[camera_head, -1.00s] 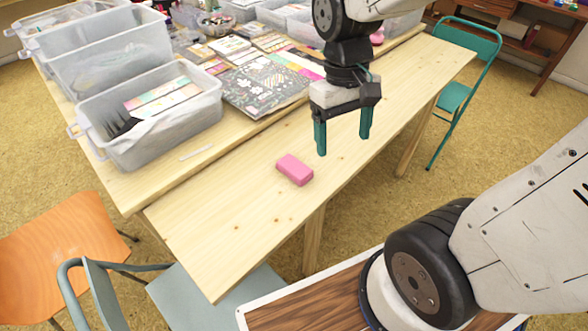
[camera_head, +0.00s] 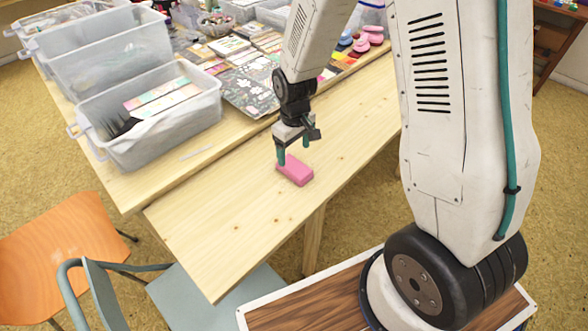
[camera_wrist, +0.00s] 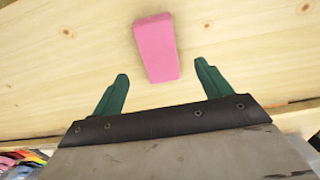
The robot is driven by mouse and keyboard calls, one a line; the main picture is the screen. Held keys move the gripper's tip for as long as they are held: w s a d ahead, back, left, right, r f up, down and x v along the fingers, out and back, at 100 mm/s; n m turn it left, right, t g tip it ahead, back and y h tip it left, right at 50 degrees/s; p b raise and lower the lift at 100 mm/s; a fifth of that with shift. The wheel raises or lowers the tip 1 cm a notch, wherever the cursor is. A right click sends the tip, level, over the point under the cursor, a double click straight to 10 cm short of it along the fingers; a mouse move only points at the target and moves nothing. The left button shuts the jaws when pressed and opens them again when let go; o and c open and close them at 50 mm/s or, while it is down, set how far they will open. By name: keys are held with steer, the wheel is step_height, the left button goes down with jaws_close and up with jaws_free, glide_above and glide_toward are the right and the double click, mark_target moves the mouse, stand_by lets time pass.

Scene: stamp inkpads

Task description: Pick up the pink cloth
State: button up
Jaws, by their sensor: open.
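The pink cloth (camera_head: 295,170) looks like a small pink block and lies on the bare wooden table (camera_head: 215,220) in the head view. It also shows in the wrist view (camera_wrist: 156,48), just beyond the fingertips and roughly centred between them. I cannot tell the exact height of the fingertips above the table.
A clear plastic bin (camera_head: 150,115) stands on the table at the left, with a patterned book (camera_head: 245,92) beside it. A thin white stick (camera_head: 197,153) lies near the bin. An orange chair (camera_head: 60,250) is at the lower left. The table in front of the cloth is clear.

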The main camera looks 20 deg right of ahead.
mark_target(294, 166)
step_height(294, 166, down, 7)
steer(key=shift+r, duration=0.15)
steer(key=c, duration=1.1)
steer(key=shift+c, duration=0.2)
steer(key=shift+r, duration=0.1)
